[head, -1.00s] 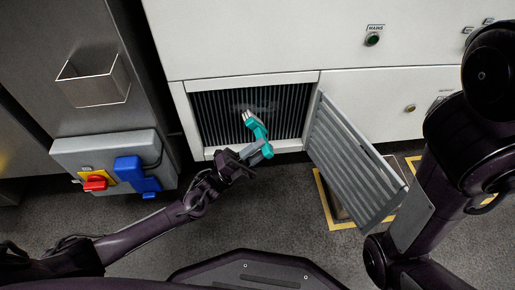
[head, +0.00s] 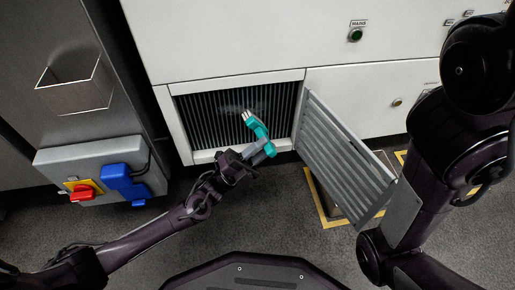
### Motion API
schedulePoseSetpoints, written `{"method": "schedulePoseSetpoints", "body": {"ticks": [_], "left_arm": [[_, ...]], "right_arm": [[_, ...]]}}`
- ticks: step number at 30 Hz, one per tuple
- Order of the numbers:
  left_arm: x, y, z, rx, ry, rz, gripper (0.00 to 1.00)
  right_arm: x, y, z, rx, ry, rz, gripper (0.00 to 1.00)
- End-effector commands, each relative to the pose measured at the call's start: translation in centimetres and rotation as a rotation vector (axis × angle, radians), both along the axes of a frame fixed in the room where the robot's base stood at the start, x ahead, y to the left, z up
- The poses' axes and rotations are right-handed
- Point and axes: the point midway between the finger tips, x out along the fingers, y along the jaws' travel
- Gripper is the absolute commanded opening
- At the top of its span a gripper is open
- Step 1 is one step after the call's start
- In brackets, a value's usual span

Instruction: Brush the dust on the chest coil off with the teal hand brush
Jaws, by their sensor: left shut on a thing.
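The chest coil (head: 205,120) is a dark finned panel inside a recess low in the white cabinet. A pale grey smudge of dust (head: 232,107) shows on its fins near the upper middle. My left gripper (head: 262,151) is shut on the teal hand brush (head: 257,126) just in front of the recess. The brush's pale bristles point up and left, in line with the fins just below the dust; I cannot tell whether they touch. My right arm comes in from the right, and its gripper is not in view.
A slatted grey grille door (head: 340,155) hangs open to the right of the recess. A grey box with a red switch (head: 81,193) and a blue plug (head: 124,181) is at left. Grey floor lies in front.

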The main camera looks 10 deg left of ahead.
Motion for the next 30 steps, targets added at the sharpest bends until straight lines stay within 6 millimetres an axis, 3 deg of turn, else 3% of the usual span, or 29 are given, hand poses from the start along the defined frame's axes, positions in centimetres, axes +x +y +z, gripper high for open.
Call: {"method": "schedulePoseSetpoints", "body": {"ticks": [6, 20, 30], "left_arm": [[0.5, -1.1, 0.1, 0.000, -0.002, 0.004, 0.00], [0.6, -1.5, 0.1, 0.000, -0.002, 0.004, 0.00], [1.1, -3.3, 0.0, 0.001, -0.001, 0.003, 0.00]], "right_arm": [[0.0, 0.0, -0.4, 0.000, 0.000, 0.000, 0.46], [0.0, 0.0, -0.5, 0.000, 0.000, 0.000, 0.46], [0.0, 0.0, -1.2, 0.000, 0.000, 0.000, 0.46]]}}
